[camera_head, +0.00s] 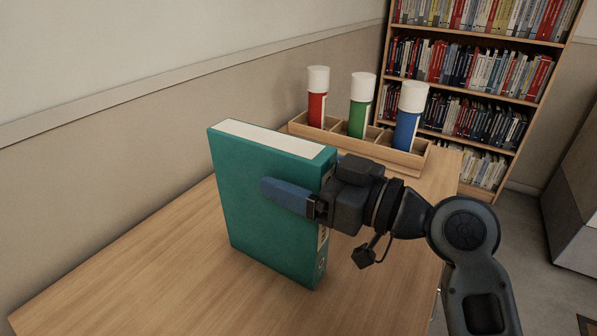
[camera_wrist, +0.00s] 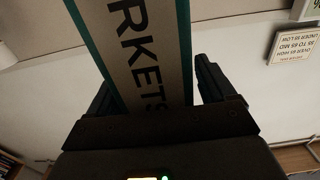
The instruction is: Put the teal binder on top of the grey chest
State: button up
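The teal binder (camera_head: 265,215) stands upright on the wooden table, its white page edges facing up. Its pale spine with dark lettering (camera_wrist: 150,50) fills the middle of the wrist view. My gripper (camera_head: 300,197) reaches it from the right, with one blue finger across its near cover. In the wrist view, my fingers (camera_wrist: 155,95) lie on either side of the binder. A gap shows between the binder and the right finger, so my gripper looks open around it. A large grey boxy piece (camera_head: 574,232), cut off at the right edge, may be the grey chest.
A wooden rack (camera_head: 400,159) holding red, green and blue tubes with white caps stands behind the binder on the table (camera_head: 150,275). A full bookcase (camera_head: 520,98) stands beyond. The wall runs along the left. The table's near left is clear. Signs (camera_wrist: 292,47) hang on the wall.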

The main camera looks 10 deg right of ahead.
jog(key=shift+r, duration=0.15)
jog(key=b+v, duration=0.1)
jog(key=v, duration=1.1)
jog(key=s+d+f+m+t+h, duration=0.1)
jog(key=s+f+m+h, duration=0.2)
jog(key=f, duration=0.2)
jog(key=s+d+f+m+t+h+p, duration=0.1)
jog(key=s+d+f+m+h, duration=0.1)
jog(key=s+f+m+h, duration=0.2)
jog(key=s+d+f+m+t+h, duration=0.1)
jog(key=s+f+m+h, duration=0.2)
jog(key=f, duration=0.4)
jog(key=shift+s+d+f+m+h+p, duration=0.15)
jog(key=shift+s+m+h+p, duration=0.25)
jog(key=shift+s+m, duration=0.25)
jog(key=s+d+r+h+p, duration=0.1)
jog(key=s, duration=0.9)
jog(key=s+d+r+h, duration=0.2)
jog(key=s, duration=0.8)
jog(key=shift+d+r+n+t+p, duration=0.15)
jog(key=shift+r+n+t+p, duration=0.1)
jog(key=shift+n+t+p, duration=0.15)
